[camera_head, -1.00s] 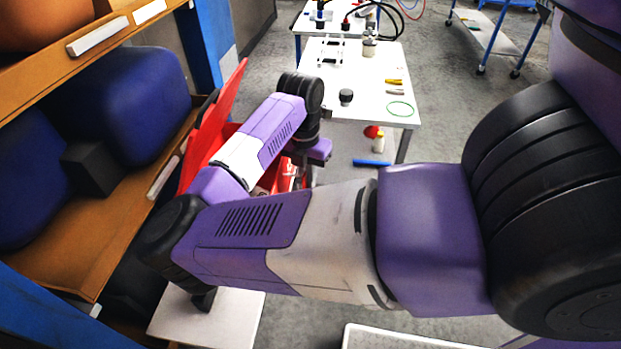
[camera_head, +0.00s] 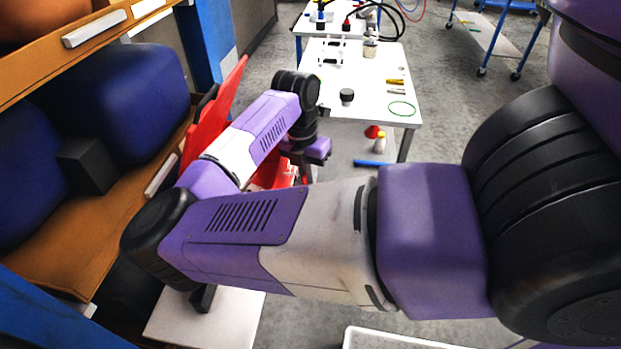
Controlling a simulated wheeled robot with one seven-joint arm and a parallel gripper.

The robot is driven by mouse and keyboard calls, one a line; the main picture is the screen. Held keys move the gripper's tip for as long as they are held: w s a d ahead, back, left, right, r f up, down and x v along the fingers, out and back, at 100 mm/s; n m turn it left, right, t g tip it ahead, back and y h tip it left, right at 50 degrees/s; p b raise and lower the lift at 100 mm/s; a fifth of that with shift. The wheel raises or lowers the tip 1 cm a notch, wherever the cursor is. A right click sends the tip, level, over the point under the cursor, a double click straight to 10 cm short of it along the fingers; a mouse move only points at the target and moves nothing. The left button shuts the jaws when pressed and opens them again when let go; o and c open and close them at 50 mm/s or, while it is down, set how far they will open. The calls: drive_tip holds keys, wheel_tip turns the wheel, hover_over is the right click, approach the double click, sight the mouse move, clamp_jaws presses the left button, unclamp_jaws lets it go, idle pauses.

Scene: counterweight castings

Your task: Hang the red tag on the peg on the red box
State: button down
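The red box (camera_head: 208,124) stands left of centre, with its tall red lid or panel tilted up. Most of its body is hidden behind my arm, and a lower red part shows just under my forearm. My gripper (camera_head: 306,172) is at the end of my purple and white arm, over the right side of the red box. It points down and is small and partly hidden by my own arm, so I cannot tell whether it is open or what it holds. I cannot make out the red tag or the peg.
A shelf rack (camera_head: 60,235) with dark blue castings (camera_head: 128,105) stands close on the left. A white table (camera_head: 345,75) with small parts and a green ring (camera_head: 401,108) is beyond. A white surface (camera_head: 215,325) lies below my elbow. A blue bar (camera_head: 371,163) lies under the table.

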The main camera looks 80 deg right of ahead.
drive_tip(key=c, duration=1.5)
unclamp_jaws()
drive_tip(key=shift+n+t, duration=0.4)
drive_tip(key=shift+t, duration=0.3)
drive_tip(key=w, duration=0.4)
drive_tip(key=shift+w+a+f, duration=0.25)
drive_tip(key=shift+w+f, duration=0.15)
drive_tip(key=shift+c, duration=0.2)
drive_tip(key=shift+g, duration=0.5)
drive_tip(key=s+r, duration=0.1)
drive_tip(key=r, duration=0.4)
drive_tip(key=s+r, duration=0.1)
drive_tip(key=r, duration=0.1)
drive_tip(key=shift+s+d+r+b, duration=0.2)
drive_tip(key=shift+s+r+b, duration=0.1)
drive_tip(key=shift+r+b, duration=0.1)
drive_tip(key=shift+s+r+m, duration=0.3)
drive_tip(key=shift+s+r, duration=0.1)
drive_tip(key=shift+s, duration=0.15)
